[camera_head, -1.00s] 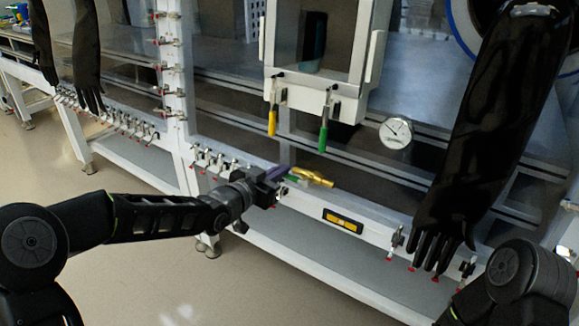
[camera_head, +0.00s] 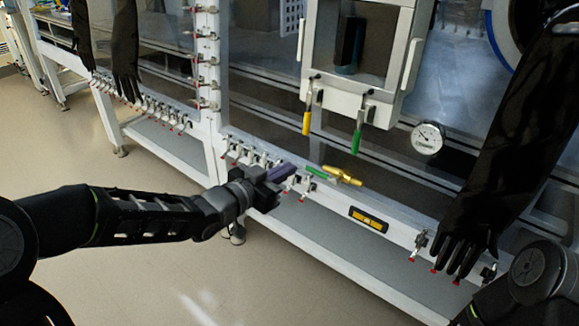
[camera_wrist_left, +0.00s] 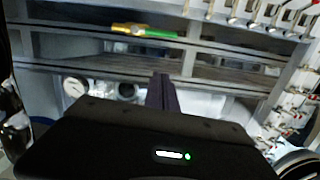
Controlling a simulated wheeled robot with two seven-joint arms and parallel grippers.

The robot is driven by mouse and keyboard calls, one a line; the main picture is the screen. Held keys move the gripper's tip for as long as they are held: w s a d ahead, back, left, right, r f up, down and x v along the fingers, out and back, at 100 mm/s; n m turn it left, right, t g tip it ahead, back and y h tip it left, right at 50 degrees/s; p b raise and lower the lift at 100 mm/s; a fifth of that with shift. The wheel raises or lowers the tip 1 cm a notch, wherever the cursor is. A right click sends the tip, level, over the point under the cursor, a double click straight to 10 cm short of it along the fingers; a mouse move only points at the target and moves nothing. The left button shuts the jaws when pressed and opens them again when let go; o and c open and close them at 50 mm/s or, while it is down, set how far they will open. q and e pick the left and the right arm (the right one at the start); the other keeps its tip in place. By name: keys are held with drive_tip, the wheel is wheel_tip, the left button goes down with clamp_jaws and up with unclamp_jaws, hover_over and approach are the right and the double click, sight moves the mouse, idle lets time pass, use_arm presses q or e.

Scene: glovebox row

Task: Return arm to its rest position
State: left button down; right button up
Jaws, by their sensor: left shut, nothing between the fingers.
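My left arm reaches in from the left in the head view. Its gripper (camera_head: 285,172) is shut and empty, its purple-tinted fingers in front of the row of small valves on the frame rail. In the left wrist view the closed fingers (camera_wrist_left: 163,92) point at the glovebox frame. A brass valve with a green handle (camera_head: 342,175) lies along the rail just right of the fingertips in the head view; it also shows in the left wrist view (camera_wrist_left: 146,30). I cannot tell how far apart they are. A dark part of my right arm shows at the lower right; its gripper is out of view.
A black glove (camera_head: 490,175) hangs at the right and more gloves (camera_head: 125,50) at the upper left. A pressure gauge (camera_head: 427,138), a yellow handle (camera_head: 306,123) and a green handle (camera_head: 357,142) stick out. The floor at left is clear.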

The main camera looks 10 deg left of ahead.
idle(0.5)
use_arm(q)
drive_tip(key=s+f+n+g+y, duration=0.25)
drive_tip(key=s+f+n, duration=0.2)
drive_tip(key=f, duration=0.95)
drive_tip(key=s+f+n+g+y, duration=0.1)
drive_tip(key=s+f+n+g, duration=0.4)
drive_tip(key=f, duration=0.8)
drive_tip(key=s+d+f+g, duration=0.3)
drive_tip(key=s+f, duration=0.5)
drive_tip(key=s, duration=0.4)
drive_tip(key=s+d+f+g, duration=0.3)
drive_tip(key=s+f, duration=0.5)
drive_tip(key=s, duration=0.4)
wheel_tip(320, 180, up, 20)
drive_tip(key=m+p, duration=0.1)
drive_tip(key=p, duration=1.8)
drive_tip(key=shift+s+d+f+p, duration=0.2)
drive_tip(key=shift+d+f+p, duration=0.05)
drive_tip(key=shift+p, duration=0.15)
